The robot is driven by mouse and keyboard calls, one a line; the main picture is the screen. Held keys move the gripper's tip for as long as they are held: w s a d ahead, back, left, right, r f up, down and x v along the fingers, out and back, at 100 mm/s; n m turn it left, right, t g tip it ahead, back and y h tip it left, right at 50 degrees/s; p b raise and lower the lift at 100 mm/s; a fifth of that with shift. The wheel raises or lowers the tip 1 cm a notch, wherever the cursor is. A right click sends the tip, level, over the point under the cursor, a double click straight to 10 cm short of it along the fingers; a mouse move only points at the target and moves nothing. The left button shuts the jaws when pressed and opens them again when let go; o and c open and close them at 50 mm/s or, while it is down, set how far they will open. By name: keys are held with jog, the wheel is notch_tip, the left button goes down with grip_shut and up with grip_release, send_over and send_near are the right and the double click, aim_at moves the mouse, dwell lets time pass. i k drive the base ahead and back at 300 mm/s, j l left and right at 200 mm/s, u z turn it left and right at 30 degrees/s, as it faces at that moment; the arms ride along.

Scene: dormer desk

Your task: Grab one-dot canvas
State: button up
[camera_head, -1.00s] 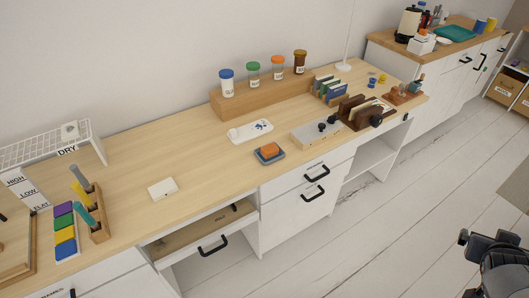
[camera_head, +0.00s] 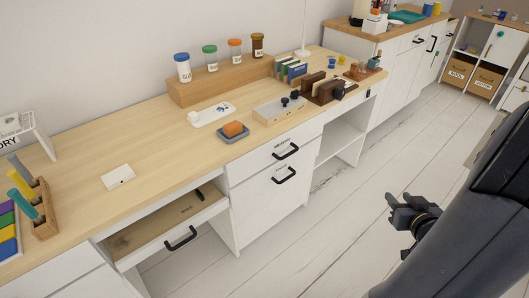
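I cannot make out a one-dot canvas for certain. Several thin upright panels, blue and green among them, stand in a rack (camera_head: 290,69) at the back of the desk, and dots on them are too small to tell. My gripper (camera_head: 398,222) is black and hangs over the floor in front of the desk, at the right, well apart from the rack. Its fingers are too small and dark to tell whether they are open, and nothing is clearly seen in it.
A drawer (camera_head: 168,226) stands open at the front. The floor (camera_head: 330,240) is clear.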

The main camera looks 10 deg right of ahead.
aim_at(112, 180)
jog(key=j+u, duration=0.35)
jog(key=u, duration=0.15)
jog(key=i+j+u, duration=0.15)
jog(key=u, duration=0.35)
jog(key=i+j+u, duration=0.2)
jog(key=j+u, duration=0.15)
jog(key=u, duration=0.15)
jog(key=i+j, duration=0.45)
